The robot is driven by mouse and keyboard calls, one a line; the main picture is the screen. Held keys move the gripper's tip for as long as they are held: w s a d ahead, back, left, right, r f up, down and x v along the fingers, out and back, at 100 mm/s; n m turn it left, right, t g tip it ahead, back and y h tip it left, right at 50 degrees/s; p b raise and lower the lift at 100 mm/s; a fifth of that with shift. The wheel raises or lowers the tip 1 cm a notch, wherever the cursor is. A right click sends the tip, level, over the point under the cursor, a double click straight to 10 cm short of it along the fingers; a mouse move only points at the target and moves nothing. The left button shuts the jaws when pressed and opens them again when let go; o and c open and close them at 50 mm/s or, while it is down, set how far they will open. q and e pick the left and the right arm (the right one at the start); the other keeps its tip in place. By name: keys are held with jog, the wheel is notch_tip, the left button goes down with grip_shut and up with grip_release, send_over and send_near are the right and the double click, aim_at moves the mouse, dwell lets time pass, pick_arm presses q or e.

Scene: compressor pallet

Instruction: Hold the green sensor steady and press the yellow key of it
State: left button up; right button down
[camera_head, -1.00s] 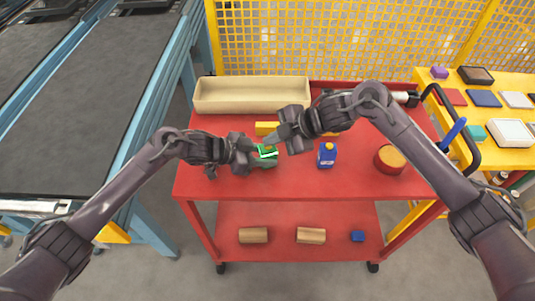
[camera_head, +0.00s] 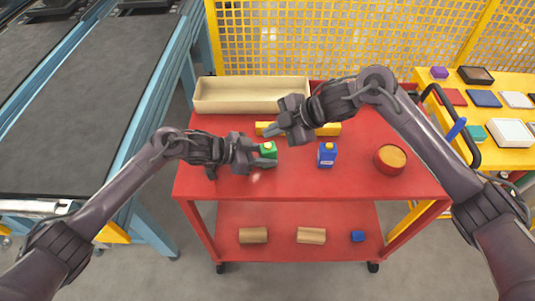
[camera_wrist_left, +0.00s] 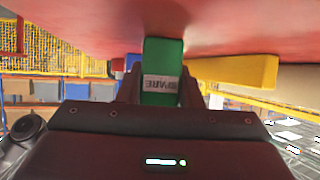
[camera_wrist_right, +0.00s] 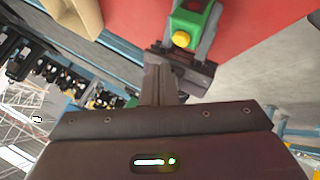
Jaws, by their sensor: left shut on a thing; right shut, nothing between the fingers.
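The green sensor (camera_head: 270,152) is between the fingers of my left gripper (camera_head: 265,154), which is shut on it above the red cart top. Its yellow key (camera_head: 268,145) faces up in the head view. The sensor also shows in the left wrist view (camera_wrist_left: 163,58), with a white label on its side. In the right wrist view the sensor (camera_wrist_right: 205,18) and the round yellow key (camera_wrist_right: 181,39) lie beyond my fingertips. My right gripper (camera_head: 268,131) is shut and empty, just behind the sensor and apart from the key. I cannot tell whether the sensor touches the cart.
A blue bottle-like item (camera_head: 327,155) stands right of the sensor, and a round red item with a tan top (camera_head: 390,158) farther right. A yellow bar (camera_head: 328,129) lies behind my right gripper. A beige tray (camera_head: 250,108) is at the back. The cart's front strip is clear.

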aim_at(272, 148)
jog(key=shift+r, duration=1.75)
pick_arm(q)
jog(key=o, duration=0.8)
jog(key=shift+o, duration=0.2)
